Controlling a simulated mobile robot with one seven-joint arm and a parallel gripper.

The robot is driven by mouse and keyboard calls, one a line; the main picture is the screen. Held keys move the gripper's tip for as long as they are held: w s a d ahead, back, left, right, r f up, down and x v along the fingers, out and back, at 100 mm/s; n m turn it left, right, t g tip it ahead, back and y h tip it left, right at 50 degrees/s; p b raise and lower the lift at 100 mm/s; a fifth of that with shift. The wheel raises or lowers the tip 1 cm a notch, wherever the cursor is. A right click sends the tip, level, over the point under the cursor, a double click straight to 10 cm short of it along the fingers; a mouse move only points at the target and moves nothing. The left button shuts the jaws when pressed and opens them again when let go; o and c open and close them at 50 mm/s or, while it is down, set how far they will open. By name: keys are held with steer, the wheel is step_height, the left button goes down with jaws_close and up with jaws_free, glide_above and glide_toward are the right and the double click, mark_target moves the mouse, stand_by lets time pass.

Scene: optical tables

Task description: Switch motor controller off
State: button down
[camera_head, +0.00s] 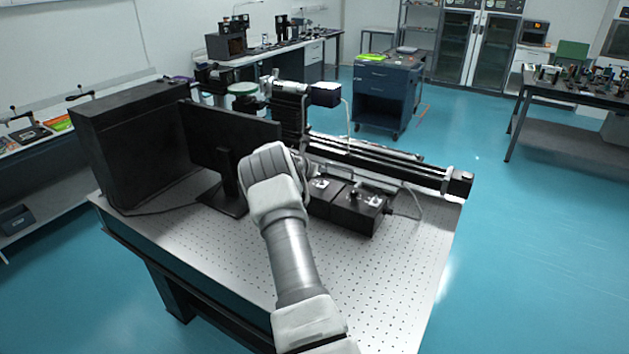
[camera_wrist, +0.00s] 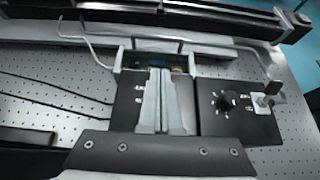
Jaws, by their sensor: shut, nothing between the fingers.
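Two black controller boxes sit side by side on the perforated table. In the head view the right box (camera_head: 357,216) shows fully, and the left box (camera_head: 322,207) is partly hidden by my arm. In the wrist view the right box (camera_wrist: 238,122) has a black knob (camera_wrist: 228,101) and a pale switch-like part (camera_wrist: 262,102) at its right edge. My gripper (camera_wrist: 160,74) is shut and empty, over the left box (camera_wrist: 127,95), and hides its middle, including any switch there. I cannot tell whether the fingertips touch it. The labels are too small to read.
A monitor (camera_head: 235,142) and a large black case (camera_head: 130,140) stand left of my arm. A long linear rail (camera_head: 385,163) runs behind the boxes, and metal bars (camera_wrist: 180,45) cross just beyond my fingertips. The table's front (camera_head: 390,275) is clear.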

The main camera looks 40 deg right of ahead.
steer(key=shift+r, duration=0.1)
steer(key=shift+r+p, duration=0.55)
steer(key=shift+r, duration=0.15)
steer(key=shift+a, duration=0.1)
